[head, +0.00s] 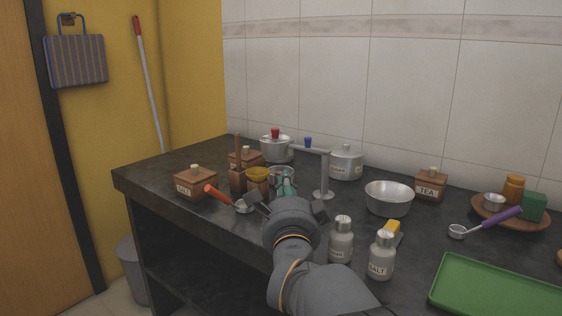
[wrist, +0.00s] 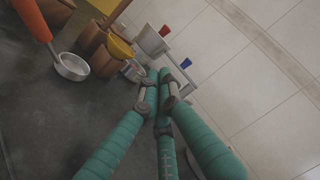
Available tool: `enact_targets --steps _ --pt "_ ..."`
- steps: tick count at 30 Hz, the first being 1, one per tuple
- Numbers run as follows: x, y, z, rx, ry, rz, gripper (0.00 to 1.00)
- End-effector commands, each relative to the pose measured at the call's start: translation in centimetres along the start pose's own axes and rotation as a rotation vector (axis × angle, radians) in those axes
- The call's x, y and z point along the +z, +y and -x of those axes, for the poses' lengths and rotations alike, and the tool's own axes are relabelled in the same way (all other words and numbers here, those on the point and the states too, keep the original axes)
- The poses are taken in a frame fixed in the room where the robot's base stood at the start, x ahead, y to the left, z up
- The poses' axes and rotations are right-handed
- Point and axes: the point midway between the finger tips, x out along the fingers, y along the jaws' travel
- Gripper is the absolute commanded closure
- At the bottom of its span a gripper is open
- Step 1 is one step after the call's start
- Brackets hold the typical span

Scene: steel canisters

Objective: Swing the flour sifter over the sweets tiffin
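A metal stand (head: 324,178) rises from the counter, with a level arm reaching left from its top. A round metal vessel (head: 281,174) below that arm's left end may be the flour sifter; my gripper partly covers it. Behind are a steel pot with a red knob (head: 276,148) and a mostly hidden thing with a blue knob (head: 308,142). I cannot tell which is the sweets tiffin. Both knobs also show in the wrist view, red (wrist: 164,31) and blue (wrist: 186,63). My gripper (head: 287,181) has its teal fingers drawn together, low beside the round vessel, with nothing visible between the tips (wrist: 160,73).
Left are a wooden SALT box (head: 195,184), an orange-handled ladle (head: 243,206) and a yellow-topped wooden pot (head: 257,178). Right are a steel bowl (head: 388,200), two shakers (head: 341,240) (head: 381,257), a TEA box (head: 431,186) and a green tray (head: 490,290). A lidded canister (head: 346,163) stands behind.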

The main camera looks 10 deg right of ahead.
Motion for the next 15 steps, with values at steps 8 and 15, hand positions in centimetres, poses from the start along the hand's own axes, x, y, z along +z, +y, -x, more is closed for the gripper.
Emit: enact_targets --steps 8,15 --pt "0.1 0.3 -1.9 0.008 -0.005 -0.004 1.0" --pt "0.1 -0.3 -7.2 0.012 -0.004 -0.001 1.0"
